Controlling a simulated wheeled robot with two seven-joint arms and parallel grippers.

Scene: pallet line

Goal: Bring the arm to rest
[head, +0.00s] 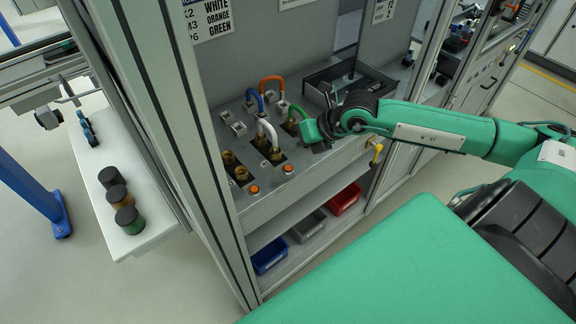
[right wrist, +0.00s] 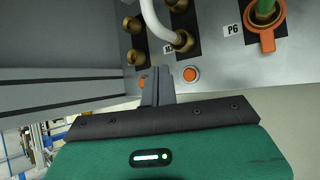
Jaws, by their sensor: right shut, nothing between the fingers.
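My right arm comes in from the right in the head view, stretched toward a grey connector panel (head: 225,150). My right gripper (head: 318,146) is at the panel's front, near the green hose (head: 297,110). In the right wrist view its fingers (right wrist: 157,88) are together and empty, below the brass fittings and close to an orange button (right wrist: 190,74). The gripper appears apart from the hoses. A white hose (head: 267,130), a blue hose (head: 254,97) and an orange hose (head: 271,79) loop over the panel. My left gripper is out of view.
A black tray (head: 345,84) sits behind the gripper. Blue (head: 270,256), grey (head: 307,226) and red (head: 344,199) bins stand on the shelf below. Cabinet posts (head: 175,110) frame the left side. A white bench (head: 140,240) holds dark-topped cylinders (head: 129,219).

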